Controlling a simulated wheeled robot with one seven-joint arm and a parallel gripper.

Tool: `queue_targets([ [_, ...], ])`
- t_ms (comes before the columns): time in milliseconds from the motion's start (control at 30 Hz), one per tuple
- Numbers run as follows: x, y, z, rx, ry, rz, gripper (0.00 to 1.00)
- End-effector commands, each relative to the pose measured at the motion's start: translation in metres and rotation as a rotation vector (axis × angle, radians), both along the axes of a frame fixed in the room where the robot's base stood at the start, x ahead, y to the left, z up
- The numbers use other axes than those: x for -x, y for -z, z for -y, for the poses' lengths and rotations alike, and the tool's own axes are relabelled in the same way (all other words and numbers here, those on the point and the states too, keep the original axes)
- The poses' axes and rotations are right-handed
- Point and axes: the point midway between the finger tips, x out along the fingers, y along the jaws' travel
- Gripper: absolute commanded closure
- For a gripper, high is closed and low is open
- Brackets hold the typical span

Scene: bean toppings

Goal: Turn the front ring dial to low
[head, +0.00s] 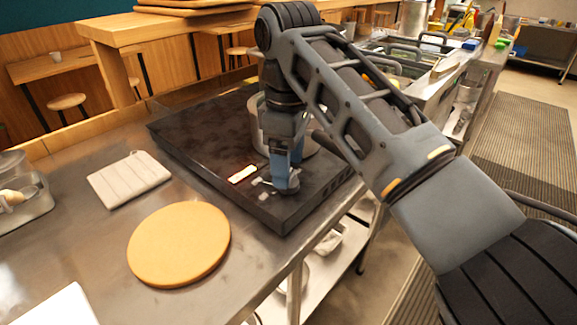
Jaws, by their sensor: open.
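A black cooktop (200,133) lies on the steel counter. My gripper (285,185) points down over this front corner, just right of the marks. It is open, but the gap between its fingers is hard to see. The front ring dial cannot be made out; it may be hidden behind my gripper. Whether my fingers touch anything is unclear.
A metal pot (257,118) stands on the cooktop, partly behind my arm. A clear container (30,205) is at the far left. Bare counter separates these things.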

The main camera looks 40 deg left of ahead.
Motion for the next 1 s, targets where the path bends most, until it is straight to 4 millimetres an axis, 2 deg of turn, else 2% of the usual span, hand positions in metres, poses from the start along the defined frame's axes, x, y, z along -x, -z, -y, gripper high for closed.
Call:
queue_targets([
  [133, -0.0001, 0.0135, 0.0003, 0.000, 0.000, 0.000, 0.30],
  [367, -0.0001, 0.0154, 0.0001, -0.001, 0.000, 0.001, 0.30],
  [900, 0.0000, 0.0152, -0.0001, -0.001, 0.000, 0.001, 0.80],
  [1000, 0.0001, 0.0152, 0.0000, -0.001, 0.000, 0.000, 0.86],
])
